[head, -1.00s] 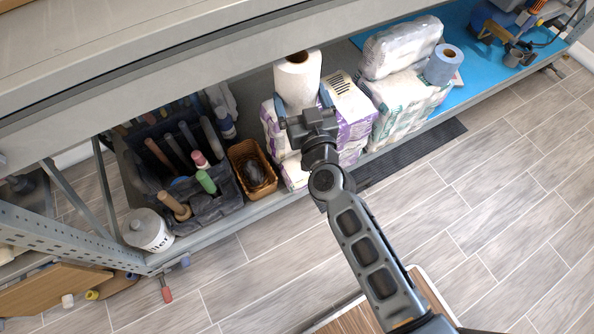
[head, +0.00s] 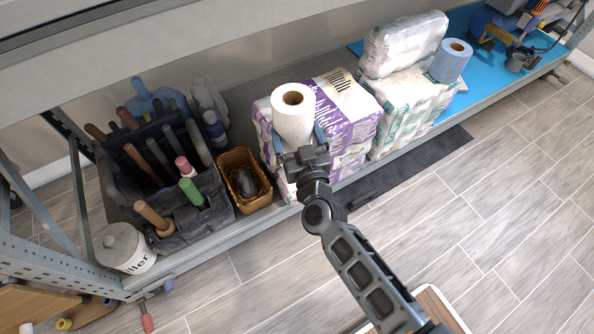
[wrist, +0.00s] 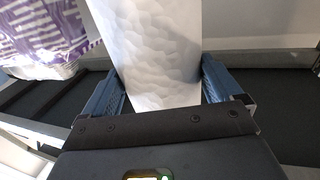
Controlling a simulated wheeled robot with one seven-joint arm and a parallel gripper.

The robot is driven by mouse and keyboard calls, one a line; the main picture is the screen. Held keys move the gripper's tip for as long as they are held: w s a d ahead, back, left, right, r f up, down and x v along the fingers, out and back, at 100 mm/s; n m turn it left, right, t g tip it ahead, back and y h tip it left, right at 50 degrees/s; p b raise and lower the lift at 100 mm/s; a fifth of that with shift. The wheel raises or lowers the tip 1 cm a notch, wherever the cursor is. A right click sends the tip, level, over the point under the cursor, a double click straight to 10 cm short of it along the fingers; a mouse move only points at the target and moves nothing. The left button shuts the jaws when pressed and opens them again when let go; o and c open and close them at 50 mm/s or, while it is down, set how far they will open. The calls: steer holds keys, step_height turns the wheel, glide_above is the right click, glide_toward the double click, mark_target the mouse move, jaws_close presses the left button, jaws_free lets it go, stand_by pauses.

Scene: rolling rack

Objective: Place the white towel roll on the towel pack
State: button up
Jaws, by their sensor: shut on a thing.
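The white towel roll (head: 292,118) is upright, its round end with the brown core hole facing up. My gripper (head: 297,142) is shut on it, with one blue finger on each side; the wrist view shows the roll (wrist: 158,55) between both fingers (wrist: 160,88). The roll overlaps the left part of the purple-and-white towel pack (head: 345,108) in the head view. The roll's lower part is partly hidden by my gripper in the head view.
White-and-green packs (head: 410,105) stand to the right, with a blue roll (head: 450,62) by them. A wicker basket (head: 262,200) and a dark tool caddy (head: 215,200) are at the left. The upper shelf (head: 200,75) runs close above the lower one.

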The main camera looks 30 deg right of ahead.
step_height(320, 180, down, 12)
steer(key=b, duration=0.5)
steer(key=shift+r, duration=0.1)
steer(key=shift+b, duration=0.3)
steer(key=o, duration=0.8)
steer(key=shift+f, duration=0.2)
steer(key=shift+o, duration=0.2)
steer(key=shift+r, duration=0.2)
steer(key=p+v, duration=0.2)
steer(key=v, duration=1)
